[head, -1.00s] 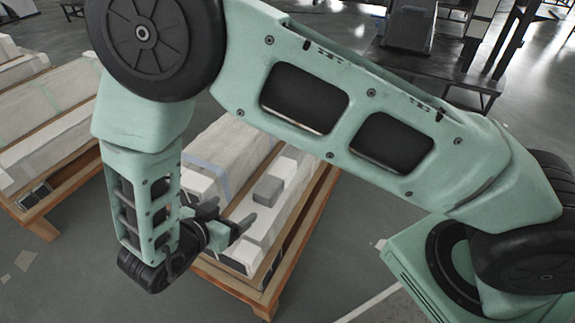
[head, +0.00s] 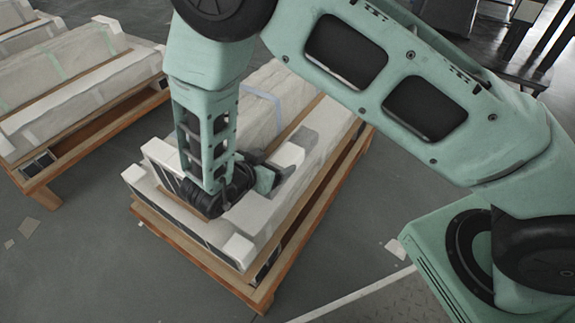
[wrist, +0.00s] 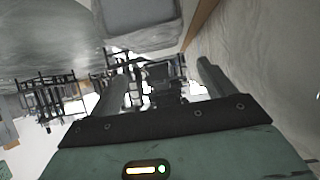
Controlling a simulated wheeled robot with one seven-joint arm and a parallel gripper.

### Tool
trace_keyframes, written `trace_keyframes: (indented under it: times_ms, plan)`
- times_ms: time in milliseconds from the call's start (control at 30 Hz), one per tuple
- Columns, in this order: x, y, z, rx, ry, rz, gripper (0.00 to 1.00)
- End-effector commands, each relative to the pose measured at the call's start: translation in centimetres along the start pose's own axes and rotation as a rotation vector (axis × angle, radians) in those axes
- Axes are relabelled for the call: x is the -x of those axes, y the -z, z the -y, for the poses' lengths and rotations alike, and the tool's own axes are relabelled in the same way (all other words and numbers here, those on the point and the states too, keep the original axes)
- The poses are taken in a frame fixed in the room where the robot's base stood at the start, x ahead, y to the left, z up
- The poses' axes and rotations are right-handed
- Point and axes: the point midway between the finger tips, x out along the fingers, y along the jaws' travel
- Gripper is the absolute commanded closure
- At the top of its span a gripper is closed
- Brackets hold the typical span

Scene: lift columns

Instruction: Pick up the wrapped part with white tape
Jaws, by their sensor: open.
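A small grey block (head: 303,138) lies on the pale wrapped load, partly hidden behind my gripper; I cannot make out white tape on it. My gripper (head: 282,172) is just on the near side of the block, low over the load. In the wrist view my gripper (wrist: 163,82) has its fingers apart, with nothing visibly held between them.
The wooden pallet (head: 205,254) under the load has white end blocks (head: 238,250) near my gripper. A second loaded pallet (head: 75,148) stands at the left. A dark bench is at the upper right.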

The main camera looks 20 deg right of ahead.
Motion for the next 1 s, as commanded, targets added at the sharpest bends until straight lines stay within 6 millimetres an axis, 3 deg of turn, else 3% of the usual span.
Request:
trace_keyframes:
  times_ms: [100, 433, 733, 1000]
  plan:
    - [-2.1, -0.3, 0.0, 0.000, -0.001, 0.000, 0.18]
    - [-4.0, -0.2, 0.0, 0.000, 0.000, 0.000, 0.18]
    - [-8.0, -0.4, 0.0, -0.001, -0.001, 0.001, 0.18]
    - [-8.4, 0.0, 0.0, 0.000, 0.001, 0.001, 0.18]
